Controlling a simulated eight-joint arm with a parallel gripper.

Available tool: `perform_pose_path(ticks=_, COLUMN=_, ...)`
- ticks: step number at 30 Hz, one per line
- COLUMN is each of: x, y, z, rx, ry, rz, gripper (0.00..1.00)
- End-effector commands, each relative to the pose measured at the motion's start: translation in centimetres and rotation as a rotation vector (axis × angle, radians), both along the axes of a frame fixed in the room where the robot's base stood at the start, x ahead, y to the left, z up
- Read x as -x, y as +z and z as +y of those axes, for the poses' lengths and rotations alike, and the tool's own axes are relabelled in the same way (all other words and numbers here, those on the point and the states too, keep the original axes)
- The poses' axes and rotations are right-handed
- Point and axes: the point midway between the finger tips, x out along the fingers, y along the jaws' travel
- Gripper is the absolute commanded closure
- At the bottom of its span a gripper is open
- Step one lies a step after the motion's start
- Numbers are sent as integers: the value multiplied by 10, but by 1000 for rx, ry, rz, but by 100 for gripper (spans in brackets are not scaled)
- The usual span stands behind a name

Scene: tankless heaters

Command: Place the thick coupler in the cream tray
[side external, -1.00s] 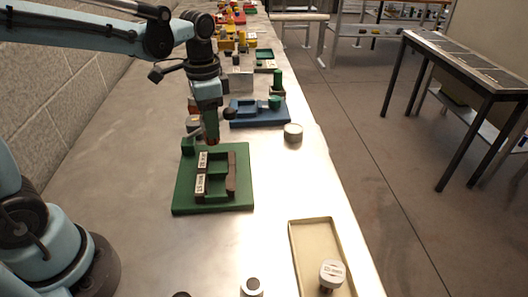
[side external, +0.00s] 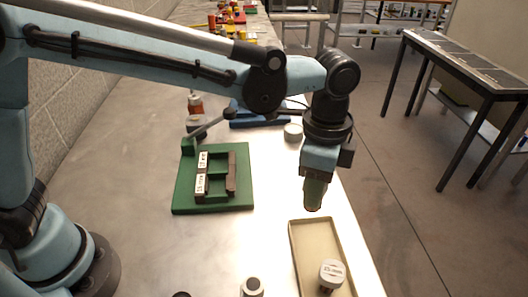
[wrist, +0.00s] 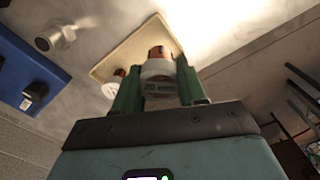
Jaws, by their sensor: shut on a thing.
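My gripper (side external: 314,207) hangs above the far end of the cream tray (side external: 301,252) in the side external view. In the wrist view my gripper (wrist: 160,88) has its two green fingers on either side of a pale, labelled coupler (wrist: 160,88) with an orange end. Its label is too small to read. In the side view the fingers hide most of this coupler. The cream tray (wrist: 128,52) shows beyond the fingers in the wrist view. A white-capped, labelled piece (side external: 332,273) stands in the tray's near end; it also shows in the wrist view (wrist: 112,88).
A green fixture (side external: 214,199) with labelled holders lies left of the tray. A pale cylinder (side external: 252,287) stands left of the tray. The tray's far and middle floor is bare.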

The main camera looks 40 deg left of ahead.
Motion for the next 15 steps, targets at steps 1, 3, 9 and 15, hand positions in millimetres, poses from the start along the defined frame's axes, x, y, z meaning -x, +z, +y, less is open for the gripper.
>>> perform_pose_path(ticks=1, x=4, y=-2, z=-11, rx=0, ry=-28, rz=0, gripper=100)
perform_pose_path(ticks=3, x=8, y=-3, z=-19, rx=0, ry=-51, rz=0, gripper=100)
perform_pose_path(ticks=9, x=12, y=-9, z=-27, rx=0, ry=-72, rz=0, gripper=100)
perform_pose_path(ticks=15, x=11, y=-27, z=-26, rx=0, ry=-71, rz=0, gripper=100)
